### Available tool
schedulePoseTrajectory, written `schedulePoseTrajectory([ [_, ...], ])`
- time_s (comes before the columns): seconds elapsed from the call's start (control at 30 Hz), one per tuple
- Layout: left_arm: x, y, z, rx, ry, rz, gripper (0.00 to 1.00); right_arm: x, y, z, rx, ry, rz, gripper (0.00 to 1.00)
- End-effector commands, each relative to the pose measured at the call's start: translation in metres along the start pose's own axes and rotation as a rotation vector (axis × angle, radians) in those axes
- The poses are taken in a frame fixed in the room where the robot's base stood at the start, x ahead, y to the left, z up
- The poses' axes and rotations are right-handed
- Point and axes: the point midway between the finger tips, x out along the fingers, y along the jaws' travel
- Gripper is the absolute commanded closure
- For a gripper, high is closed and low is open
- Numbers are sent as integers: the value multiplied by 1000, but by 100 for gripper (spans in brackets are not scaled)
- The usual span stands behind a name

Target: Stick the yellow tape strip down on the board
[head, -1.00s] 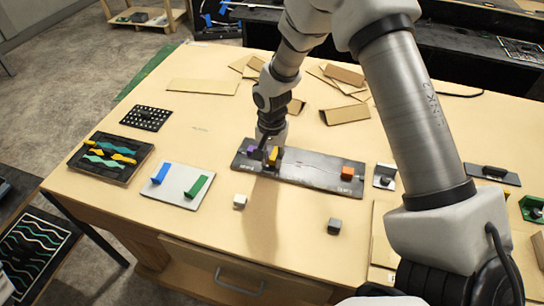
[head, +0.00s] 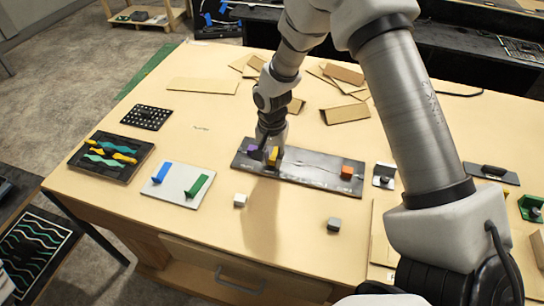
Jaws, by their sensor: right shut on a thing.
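The yellow tape strip (head: 273,155) shows as a small upright yellow piece at the tip of my right gripper (head: 268,150). The gripper points down at the left part of the dark board (head: 310,172) and is shut on the strip. The arm hides part of the strip, and I cannot tell whether its underside touches the board. A purple block (head: 252,148) is just left of the gripper, and an orange block (head: 347,172) is on the board's right part. My left gripper is not in view.
A pale plate (head: 175,192) with a blue strip (head: 161,173) and a green strip (head: 199,186) lies to the left. A dark tray (head: 108,177) holds wavy strips. Cardboard pieces lie behind.

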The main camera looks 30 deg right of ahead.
Motion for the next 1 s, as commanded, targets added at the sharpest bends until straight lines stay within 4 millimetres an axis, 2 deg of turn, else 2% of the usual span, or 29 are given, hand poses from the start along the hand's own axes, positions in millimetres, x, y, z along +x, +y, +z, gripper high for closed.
schedulePoseTrajectory([
  [1.0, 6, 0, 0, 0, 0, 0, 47, 11, 0, 0, 0, 0, 0, 89],
])
